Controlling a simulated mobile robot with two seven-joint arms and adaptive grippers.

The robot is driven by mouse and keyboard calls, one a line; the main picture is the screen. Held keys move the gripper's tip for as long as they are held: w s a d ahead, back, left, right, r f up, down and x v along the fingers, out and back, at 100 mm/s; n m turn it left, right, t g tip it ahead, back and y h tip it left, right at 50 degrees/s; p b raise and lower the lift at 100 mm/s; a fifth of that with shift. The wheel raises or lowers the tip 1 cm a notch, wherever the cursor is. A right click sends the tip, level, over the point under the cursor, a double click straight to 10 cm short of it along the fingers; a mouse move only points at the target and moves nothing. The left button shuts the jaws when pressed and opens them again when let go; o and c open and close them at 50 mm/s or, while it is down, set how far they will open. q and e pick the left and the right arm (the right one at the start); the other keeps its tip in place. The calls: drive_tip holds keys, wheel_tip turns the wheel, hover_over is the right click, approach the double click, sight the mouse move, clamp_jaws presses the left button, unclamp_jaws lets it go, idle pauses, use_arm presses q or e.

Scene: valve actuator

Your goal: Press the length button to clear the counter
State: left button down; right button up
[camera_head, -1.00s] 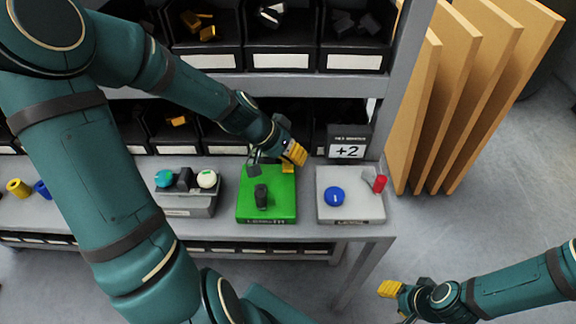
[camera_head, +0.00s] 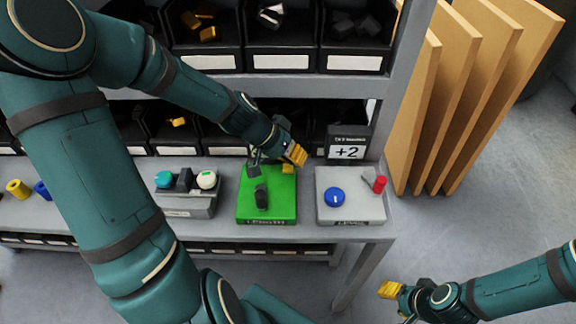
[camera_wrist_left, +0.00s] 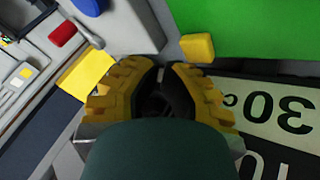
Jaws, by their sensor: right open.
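A green box (camera_head: 250,208) stands on the bench; its front label is blurred but resembles "Length". It carries a dark knob or lever (camera_head: 261,197) and a small yellow piece (camera_head: 288,169) near its back right corner, also visible in the left wrist view (camera_wrist_left: 197,47). A counter display (camera_head: 347,152) behind reads +2. My left gripper (camera_head: 295,154) is over the box's back right corner, just behind the yellow piece, apparently apart from it. Its fingertips (camera_wrist_left: 165,68) are close together with a narrow gap and hold nothing visible. My right gripper (camera_head: 396,300) is open at lower right, away from the bench.
Right of the green box is a grey box (camera_head: 350,210) with a blue knob (camera_head: 334,196) and red switch (camera_head: 379,183). Left is a grey control box (camera_head: 188,206) with round knobs. Shelf bins (camera_head: 289,62) rise behind. Wooden boards (camera_head: 470,110) stand right.

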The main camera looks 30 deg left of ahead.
use_arm(q)
drive_tip(key=shift+f, duration=0.1)
drive_tip(key=shift+f+b, duration=0.35)
drive_tip(key=shift+b, duration=0.15)
drive_tip(key=shift+f+b, duration=0.5)
drive_tip(key=shift+b, duration=0.05)
idle(0.6)
drive_tip(key=shift+s+f+b, duration=0.3)
drive_tip(key=shift+f, duration=0.05)
idle(0.5)
drive_tip(key=shift+w+r+p, duration=0.25)
drive_tip(key=shift+r+p, duration=0.35)
drive_tip(key=shift+r, duration=0.4)
drive_tip(key=shift+r, duration=0.1)
